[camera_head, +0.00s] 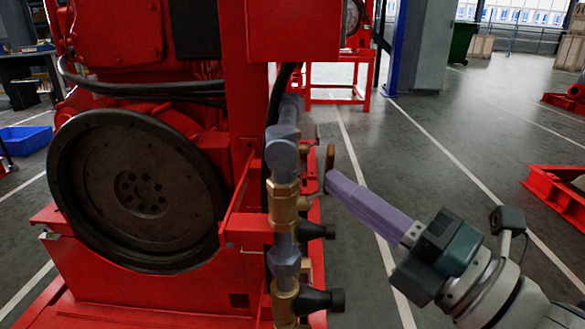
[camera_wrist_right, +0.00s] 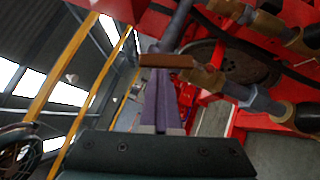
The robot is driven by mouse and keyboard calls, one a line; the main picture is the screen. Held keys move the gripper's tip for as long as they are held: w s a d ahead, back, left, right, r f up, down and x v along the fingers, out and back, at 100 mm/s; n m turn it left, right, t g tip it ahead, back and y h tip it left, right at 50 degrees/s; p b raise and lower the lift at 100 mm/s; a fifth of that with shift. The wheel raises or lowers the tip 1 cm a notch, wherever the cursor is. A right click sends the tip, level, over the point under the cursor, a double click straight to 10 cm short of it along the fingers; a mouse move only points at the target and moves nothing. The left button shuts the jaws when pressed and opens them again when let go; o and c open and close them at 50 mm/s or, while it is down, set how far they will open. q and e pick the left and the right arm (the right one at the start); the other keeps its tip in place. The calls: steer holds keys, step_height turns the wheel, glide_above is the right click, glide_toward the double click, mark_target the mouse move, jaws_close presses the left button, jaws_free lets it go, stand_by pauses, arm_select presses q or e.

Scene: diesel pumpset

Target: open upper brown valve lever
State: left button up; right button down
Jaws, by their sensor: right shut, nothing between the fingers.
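The upper brown lever (camera_head: 330,157) stands upright just right of the grey pipe, near the upper brass valve (camera_head: 284,204). In the right wrist view the brown lever (camera_wrist_right: 168,61) lies crosswise at the tips of my fingers, with brass fittings to its right. My right gripper (camera_head: 331,180) reaches in from the right, its purple fingers closed together and empty. The fingertips are at the lever's lower end in the head view; whether they touch it I cannot tell. The right gripper (camera_wrist_right: 158,74) also shows from behind in the wrist view. My left gripper is out of view.
A lower brass valve (camera_head: 285,302) with a black cap (camera_head: 323,299) sits below on the same pipe. The red engine frame (camera_head: 246,100) and large dark flywheel (camera_head: 135,190) fill the left. The grey floor (camera_head: 440,130) to the right is mostly clear.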

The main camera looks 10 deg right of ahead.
steer(key=r+m+p, duration=0.1)
steer(key=w+r+m+g+h+p, duration=0.1)
steer(key=p, duration=0.1)
steer(key=shift+w+d, duration=0.3)
arm_select(q)
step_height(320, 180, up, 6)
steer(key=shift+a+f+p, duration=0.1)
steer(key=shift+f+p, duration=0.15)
steer(key=shift+p, duration=0.25)
arm_select(e)
steer(key=shift+w, duration=0.35)
steer(key=shift+w+d, duration=0.1)
